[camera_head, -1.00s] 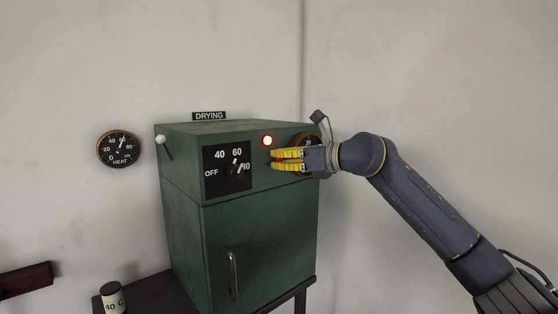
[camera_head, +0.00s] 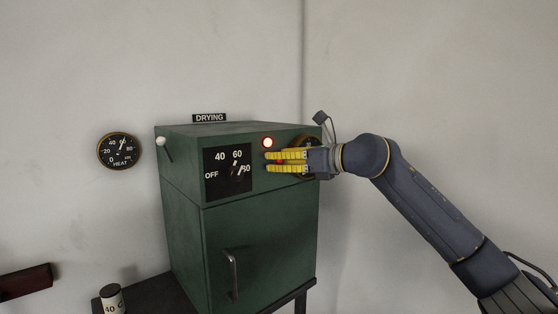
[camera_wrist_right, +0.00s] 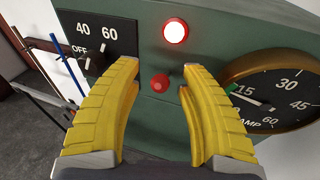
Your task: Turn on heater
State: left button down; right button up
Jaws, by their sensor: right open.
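The heater is a green cabinet (camera_head: 262,230) under a DRYING sign (camera_head: 209,118). Its front has a black dial plate (camera_head: 215,158) marked OFF, 40, 60 and 80, with a knob (camera_head: 236,172) whose exact setting I cannot tell. A round lamp (camera_head: 267,142) glows red-white; it also shows in the wrist view (camera_wrist_right: 176,31). Below the lamp is a small red switch (camera_wrist_right: 160,83). My right gripper (camera_head: 266,162) is open at the panel, its yellow fingers on either side of the red switch, apart from it in the wrist view. My left gripper is out of view.
An AMP gauge (camera_wrist_right: 268,95) sits close right of my right fingers, its needle near 15. A HEAT gauge (camera_head: 119,150) is on the wall at left. A white-tipped lever (camera_head: 161,141) is on the cabinet's left side. A door handle (camera_head: 232,275) juts out below.

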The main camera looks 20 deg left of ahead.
jog(key=v, duration=1.1)
jog(key=shift+d, duration=0.2)
